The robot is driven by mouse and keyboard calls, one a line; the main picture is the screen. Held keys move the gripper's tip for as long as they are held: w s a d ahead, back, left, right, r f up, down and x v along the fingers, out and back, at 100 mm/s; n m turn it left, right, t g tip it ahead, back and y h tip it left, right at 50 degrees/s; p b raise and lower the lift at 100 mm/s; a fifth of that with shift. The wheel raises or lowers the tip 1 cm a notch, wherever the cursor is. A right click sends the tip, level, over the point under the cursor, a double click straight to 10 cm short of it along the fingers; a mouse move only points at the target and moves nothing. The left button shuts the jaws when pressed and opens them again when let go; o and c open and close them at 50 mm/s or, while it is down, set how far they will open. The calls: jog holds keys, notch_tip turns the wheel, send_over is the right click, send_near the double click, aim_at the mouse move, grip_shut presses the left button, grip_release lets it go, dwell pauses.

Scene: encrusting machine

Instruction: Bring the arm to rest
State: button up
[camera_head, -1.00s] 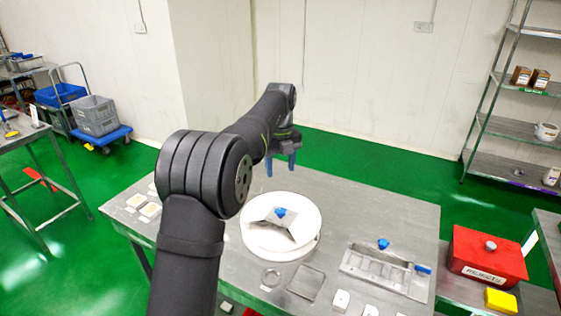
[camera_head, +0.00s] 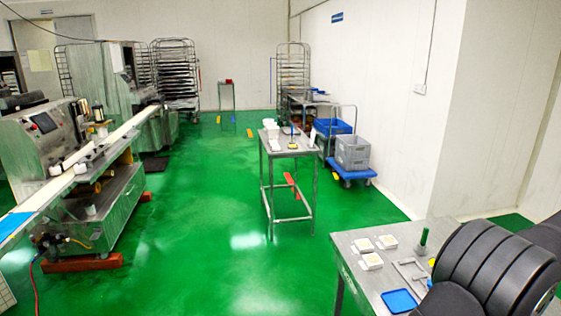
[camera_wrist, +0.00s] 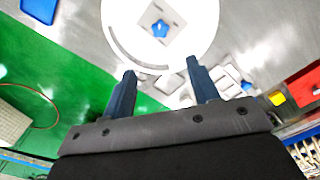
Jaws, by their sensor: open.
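My gripper (camera_wrist: 163,88) shows in the wrist view with its two blue fingers apart and nothing between them. It hangs above the steel table, with the round white turntable (camera_wrist: 120,32) beyond the fingertips. A metal piece with a blue knob (camera_wrist: 161,29) sits on the turntable. In the head view only part of my arm shows at the lower right, and my gripper is outside that picture.
The steel work table (camera_head: 352,240) at the lower right holds white square pieces (camera_head: 372,261) and a blue tray (camera_head: 399,301). A small table (camera_head: 289,146) and a cart with a grey crate (camera_head: 352,152) stand farther back. Machines (camera_head: 45,140) line the left. Green floor lies open between.

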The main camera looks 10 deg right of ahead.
notch_tip(320, 180, down, 17)
jog(key=shift+r, duration=0.2)
dwell(0.5)
notch_tip(320, 180, up, 18)
notch_tip(320, 180, down, 18)
jog(key=shift+r, duration=0.15)
jog(key=shift+f, duration=0.2)
jog(key=n, duration=0.5)
jog(key=shift+r+n, duration=0.1)
jog(key=shift+n, duration=0.3)
jog(key=shift+r, duration=1.15)
